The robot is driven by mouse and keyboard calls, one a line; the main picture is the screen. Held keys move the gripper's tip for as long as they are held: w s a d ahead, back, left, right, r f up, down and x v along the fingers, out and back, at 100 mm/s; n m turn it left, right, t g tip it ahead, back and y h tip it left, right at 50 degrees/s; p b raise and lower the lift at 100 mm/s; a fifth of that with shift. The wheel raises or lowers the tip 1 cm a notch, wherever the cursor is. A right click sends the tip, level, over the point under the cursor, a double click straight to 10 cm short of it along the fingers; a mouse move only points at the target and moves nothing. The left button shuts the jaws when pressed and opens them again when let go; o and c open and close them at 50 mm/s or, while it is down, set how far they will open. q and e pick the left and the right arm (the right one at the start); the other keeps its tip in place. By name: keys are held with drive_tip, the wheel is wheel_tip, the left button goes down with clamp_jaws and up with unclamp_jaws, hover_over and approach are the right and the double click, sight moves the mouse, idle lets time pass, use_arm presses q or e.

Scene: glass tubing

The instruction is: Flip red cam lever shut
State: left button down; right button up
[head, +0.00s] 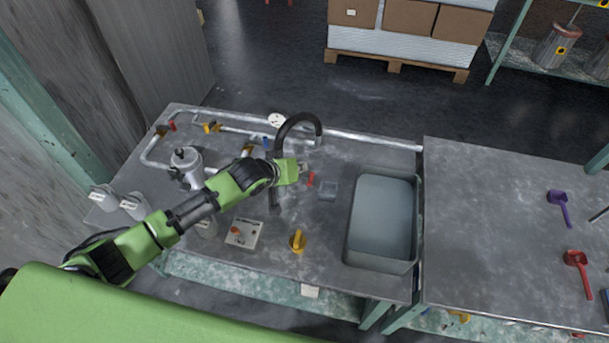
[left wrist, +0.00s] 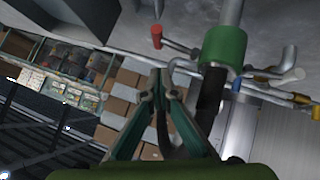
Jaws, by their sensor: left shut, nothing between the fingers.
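A small red lever (head: 310,179) shows just beside the tip of my left gripper (head: 302,169), over the middle of the grey bench. In the left wrist view, a red-ended handle (left wrist: 156,37) on a thin grey rod stands beyond the fingertips, left of a green collar (left wrist: 224,48) on a grey pipe. My left gripper (left wrist: 161,85) is shut with nothing between its fingers, and it appears apart from the red handle in that view. My arm and hand hide part of the fitting in the head view. My right gripper is out of view.
A black curved spout (head: 298,123) rises behind the gripper. A grey basin (head: 348,229) stands to the right. Pipes run along the back. A purple scoop (head: 560,204) lies on the right bench.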

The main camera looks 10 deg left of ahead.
sight(301, 176)
use_arm(q)
drive_tip(key=shift+s+d+f, duration=0.1)
drive_tip(key=shift+d+f, duration=0.15)
drive_tip(key=shift+f, duration=0.35)
drive_tip(key=shift+w+d+f, duration=0.1)
drive_tip(key=shift+d+f, duration=0.15)
drive_tip(key=shift+f, duration=0.35)
drive_tip(key=shift+s+d+f, duration=0.1)
drive_tip(key=shift+d+f, duration=0.15)
drive_tip(key=shift+f, duration=0.35)
